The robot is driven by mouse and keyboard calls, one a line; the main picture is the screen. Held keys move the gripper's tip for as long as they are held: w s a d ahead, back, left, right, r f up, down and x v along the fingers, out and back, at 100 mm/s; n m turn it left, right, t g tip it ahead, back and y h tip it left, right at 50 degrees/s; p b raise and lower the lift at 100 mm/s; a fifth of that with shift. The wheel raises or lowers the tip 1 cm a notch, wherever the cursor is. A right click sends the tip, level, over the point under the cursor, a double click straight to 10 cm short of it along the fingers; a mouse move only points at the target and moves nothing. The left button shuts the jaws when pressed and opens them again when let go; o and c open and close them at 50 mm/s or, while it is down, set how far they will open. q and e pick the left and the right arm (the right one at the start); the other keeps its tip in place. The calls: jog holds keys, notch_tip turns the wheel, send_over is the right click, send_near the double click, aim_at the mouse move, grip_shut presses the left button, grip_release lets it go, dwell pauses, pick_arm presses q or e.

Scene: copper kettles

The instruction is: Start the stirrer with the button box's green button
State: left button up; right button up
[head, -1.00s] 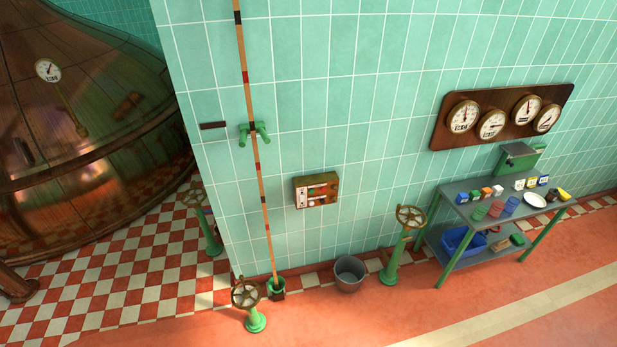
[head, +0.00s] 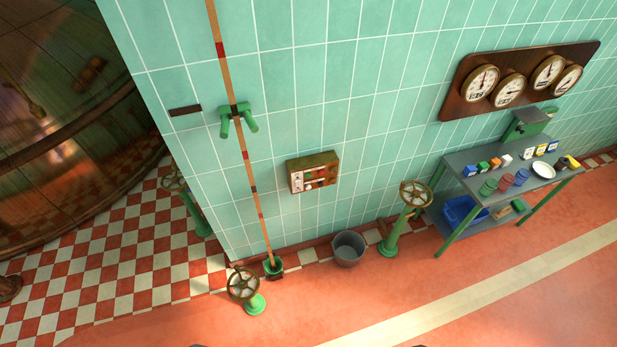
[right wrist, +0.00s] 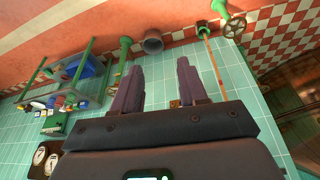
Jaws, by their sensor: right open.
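The button box (head: 313,173) is mounted on the green tiled wall, near the middle of the head view. It has a brass-coloured case and a pale panel at its left, with small red and light parts on its front. I cannot make out a green button at this size. My right gripper (right wrist: 158,78) is open and empty in the right wrist view, its two dark fingers apart. My left gripper is not in view.
A grey bucket (head: 348,250) and green valve stands with handwheels (head: 416,194) stand along the wall. A striped pole (head: 247,160) leans at the wall's left. A table (head: 462,162) with jars stands right, under a gauge board (head: 452,100). The red floor in front is clear.

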jog(key=shift+w, duration=0.15)
jog(key=shift+w+r, duration=0.1)
grip_shut()
dwell(1.6)
